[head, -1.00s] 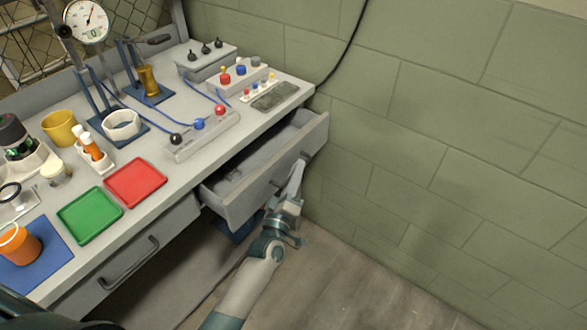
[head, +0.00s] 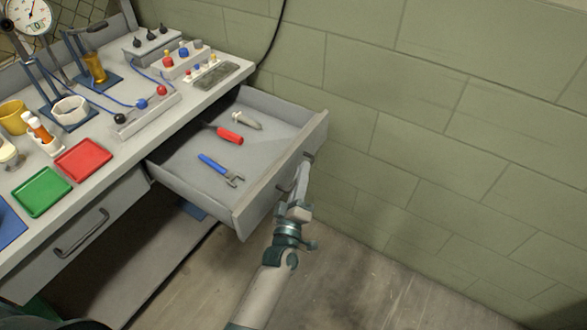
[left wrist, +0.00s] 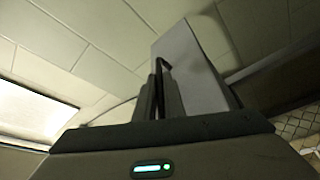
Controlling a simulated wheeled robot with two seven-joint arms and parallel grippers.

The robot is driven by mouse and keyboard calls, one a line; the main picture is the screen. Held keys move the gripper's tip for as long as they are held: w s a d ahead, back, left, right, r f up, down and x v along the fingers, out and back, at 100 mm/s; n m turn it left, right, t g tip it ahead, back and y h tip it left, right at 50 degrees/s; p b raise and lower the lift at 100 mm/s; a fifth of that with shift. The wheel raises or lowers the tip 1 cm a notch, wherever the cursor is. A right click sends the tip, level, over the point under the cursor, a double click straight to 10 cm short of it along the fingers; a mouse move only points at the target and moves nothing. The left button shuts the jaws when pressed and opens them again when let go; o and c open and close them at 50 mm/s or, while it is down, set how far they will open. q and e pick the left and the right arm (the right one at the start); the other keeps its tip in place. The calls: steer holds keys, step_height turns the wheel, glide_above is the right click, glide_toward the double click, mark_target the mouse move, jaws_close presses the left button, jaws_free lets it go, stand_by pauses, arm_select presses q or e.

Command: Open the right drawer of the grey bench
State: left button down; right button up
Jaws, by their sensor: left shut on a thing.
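The right drawer (head: 258,207) of the grey bench (head: 222,89) is pulled far out, with its inside showing in the head view. Inside lie a blue-handled wrench (head: 215,166), a red-handled tool (head: 229,135) and a small grey tool (head: 247,121). My left gripper (head: 300,178) is shut on the handle (head: 310,157) at the drawer's front; the fingers partly hide the handle. In the left wrist view the two dark fingers (left wrist: 160,95) are close together beside the pale drawer front (left wrist: 190,65). My right gripper is not in view.
The left drawer (head: 95,235) is shut. Red (head: 84,159) and green (head: 41,191) trays and other equipment stand on the bench top. A green block wall (head: 430,130) is on the right. Floor (head: 345,275) is clear before the drawer.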

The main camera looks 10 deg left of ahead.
arm_select(q)
steer(key=shift+s+d, duration=0.15)
steer(key=shift+d, duration=0.1)
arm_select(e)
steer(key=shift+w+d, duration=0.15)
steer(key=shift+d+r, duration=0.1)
arm_select(q)
steer(key=c, duration=2.1)
jaws_free()
steer(key=b+v, duration=0.2)
steer(key=v, duration=1.5)
steer(key=shift+s+f+b, duration=0.15)
steer(key=shift+s+b, duration=0.05)
steer(key=shift+b, duration=0.2)
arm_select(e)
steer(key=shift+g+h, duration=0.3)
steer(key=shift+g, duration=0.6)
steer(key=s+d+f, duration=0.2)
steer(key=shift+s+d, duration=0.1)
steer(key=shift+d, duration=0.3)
